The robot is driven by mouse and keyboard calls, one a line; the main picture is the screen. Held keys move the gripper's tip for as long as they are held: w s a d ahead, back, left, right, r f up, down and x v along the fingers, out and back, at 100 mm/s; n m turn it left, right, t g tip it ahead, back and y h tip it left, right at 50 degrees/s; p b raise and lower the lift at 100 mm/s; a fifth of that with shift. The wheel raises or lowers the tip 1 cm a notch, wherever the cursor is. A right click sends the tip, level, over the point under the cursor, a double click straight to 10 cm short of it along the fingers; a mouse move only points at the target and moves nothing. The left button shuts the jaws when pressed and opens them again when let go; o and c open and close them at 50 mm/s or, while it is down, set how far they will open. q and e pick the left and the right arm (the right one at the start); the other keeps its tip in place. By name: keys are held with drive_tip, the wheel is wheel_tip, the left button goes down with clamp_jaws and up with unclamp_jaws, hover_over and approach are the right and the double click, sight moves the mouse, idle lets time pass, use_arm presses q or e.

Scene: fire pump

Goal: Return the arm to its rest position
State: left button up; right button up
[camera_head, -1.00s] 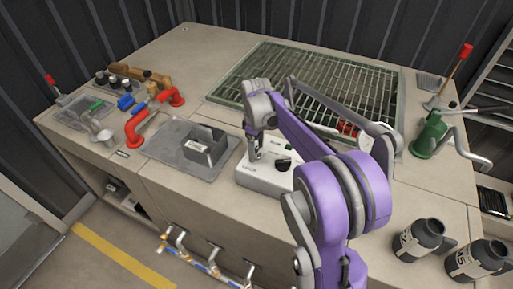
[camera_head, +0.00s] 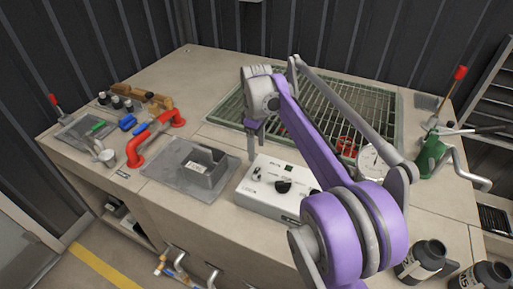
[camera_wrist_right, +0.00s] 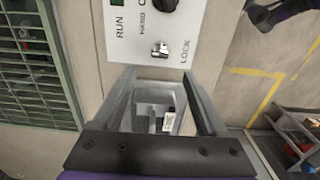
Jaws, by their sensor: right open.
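My right arm, purple and grey, reaches in from the lower right in the head view. Its gripper (camera_head: 254,146) hangs above the worktop, just behind the left end of the white control box (camera_head: 278,187), apart from it. In the right wrist view the two grey fingers (camera_wrist_right: 157,78) are spread with nothing held between them. The control box (camera_wrist_right: 135,22) lies beyond the fingertips there, with a RUN mark, a dark knob and a small metal switch (camera_wrist_right: 160,49) near the word LOCK. My left gripper is not in view.
A grey tray with an upright block (camera_head: 206,168) lies left of the box. A red pipe handle (camera_head: 138,150) is further left. A metal grate (camera_head: 232,107) lies behind. A green valve (camera_head: 431,155) and black bottles (camera_head: 421,262) stand at right.

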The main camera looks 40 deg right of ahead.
idle(0.3)
drive_tip(key=s+a+f+m+t, duration=0.2)
drive_tip(key=s+a+f, duration=0.3)
drive_tip(key=s+a, duration=0.4)
drive_tip(key=s+a+f+m+t, duration=0.3)
drive_tip(key=s+a+f, duration=0.3)
drive_tip(key=s+a, duration=0.4)
drive_tip(key=shift+s+a+m+p, duration=0.3)
drive_tip(key=shift+s+p, duration=0.1)
drive_tip(key=shift+s, duration=0.05)
drive_tip(key=shift+c, duration=0.3)
